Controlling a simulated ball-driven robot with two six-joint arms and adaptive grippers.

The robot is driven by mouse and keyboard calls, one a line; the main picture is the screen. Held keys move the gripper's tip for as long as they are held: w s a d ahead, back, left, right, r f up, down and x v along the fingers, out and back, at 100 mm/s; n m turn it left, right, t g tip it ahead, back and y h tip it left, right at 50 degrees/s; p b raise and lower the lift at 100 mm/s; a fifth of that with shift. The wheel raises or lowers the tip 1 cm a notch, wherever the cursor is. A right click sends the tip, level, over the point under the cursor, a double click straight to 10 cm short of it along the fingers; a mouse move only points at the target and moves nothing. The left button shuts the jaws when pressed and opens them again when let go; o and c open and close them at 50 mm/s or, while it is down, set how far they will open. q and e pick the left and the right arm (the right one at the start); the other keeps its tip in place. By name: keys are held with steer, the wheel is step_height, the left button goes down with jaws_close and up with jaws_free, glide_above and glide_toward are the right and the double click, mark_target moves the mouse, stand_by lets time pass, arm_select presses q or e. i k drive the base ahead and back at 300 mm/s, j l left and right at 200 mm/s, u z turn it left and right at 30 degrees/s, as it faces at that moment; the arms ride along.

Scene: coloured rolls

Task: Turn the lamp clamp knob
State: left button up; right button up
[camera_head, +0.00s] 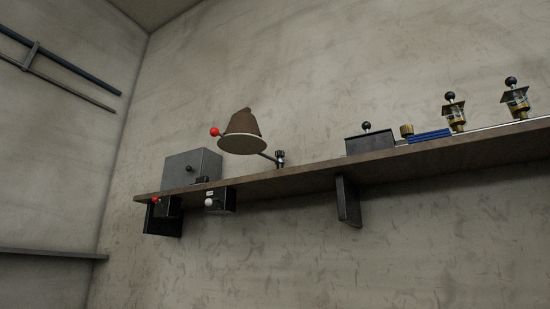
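A lamp with a brown cone shade (243,122) stands out above a wall shelf (270,181). A red ball knob (215,132) sits at the left of the shade. A thin arm runs from the shade down to a small black fitting (280,158) on the shelf. Below the shelf's left end, a black block carries a small red knob (155,200), and a black box beside it carries a white ball knob (209,203). I cannot tell which of these is the clamp knob. Neither gripper is in view.
A grey box (190,168) with a black knob stands on the shelf's left end. A dark box (369,144), a blue stack (430,136) and two lantern-like items (454,112) stand to the right. A bracket (347,201) hangs below the shelf. Pipes (60,60) run along the left wall.

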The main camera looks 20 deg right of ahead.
mark_target(278, 154)
steer(key=i+j, duration=0.15)
steer(key=i, duration=0.25)
steer(key=i+j, duration=0.2)
steer(key=i, duration=0.2)
steer(key=i+j, duration=0.15)
steer(key=i, duration=0.3)
steer(key=i+j, duration=0.2)
steer(key=i, duration=0.2)
steer(key=l+z, duration=0.05)
